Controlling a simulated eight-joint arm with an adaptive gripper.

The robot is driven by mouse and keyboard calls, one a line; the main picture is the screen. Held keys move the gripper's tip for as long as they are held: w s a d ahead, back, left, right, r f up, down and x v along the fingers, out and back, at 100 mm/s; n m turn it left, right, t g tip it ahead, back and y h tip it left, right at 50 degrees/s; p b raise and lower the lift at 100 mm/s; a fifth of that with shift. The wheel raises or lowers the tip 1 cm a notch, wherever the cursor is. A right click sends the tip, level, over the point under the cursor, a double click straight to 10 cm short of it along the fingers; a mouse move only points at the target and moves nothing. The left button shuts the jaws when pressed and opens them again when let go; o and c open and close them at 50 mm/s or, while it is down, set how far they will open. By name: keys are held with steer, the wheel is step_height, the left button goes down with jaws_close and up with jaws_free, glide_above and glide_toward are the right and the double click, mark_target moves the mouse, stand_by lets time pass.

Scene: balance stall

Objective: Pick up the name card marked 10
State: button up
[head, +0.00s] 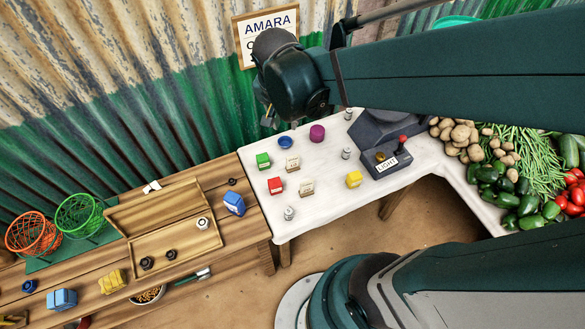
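Two small beige cards stand on the white-topped table. One card (293,164) is beside the green block, and the other card (306,189) is to the right of the red block. Their markings are too small to read, so I cannot tell which is marked 10. My dark green arm reaches in from the right above the table. Its end, where my gripper (268,117) seems to be, hangs above and left of the cards, well apart from them. The fingers are mostly hidden behind the arm, and I see nothing held.
Around the cards are a green block (263,160), a red block (275,186), a yellow block (354,179), a blue dish (286,142), a purple cylinder (317,132) and metal weights (289,213). A dark device with a LIGHT label (386,165) stands right. Vegetables (520,170) lie beyond.

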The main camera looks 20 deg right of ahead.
mark_target(290, 157)
steer(key=shift+w+d+f+m+g+h+b, duration=0.2)
steer(key=shift+w+f+m+g+h+b, duration=0.85)
steer(key=shift+f, duration=2.6)
steer(key=shift+w+d+f+m+g+y+b, duration=0.15)
steer(key=shift+w+f+m+b, duration=0.45)
steer(key=shift+f+m+b, duration=2.15)
steer(key=shift+w+d+f+m+g+h+b, duration=0.35)
steer(key=shift+w+f+m, duration=0.5)
steer(key=shift+f, duration=3.65)
steer(key=shift+a, duration=0.15)
steer(key=shift+x, duration=1.3)
steer(key=shift+s+f, duration=0.1)
steer(key=shift+b+x, duration=1.15)
steer(key=shift+x, duration=1.4)
steer(key=shift+c, duration=0.2)
jaws_close()
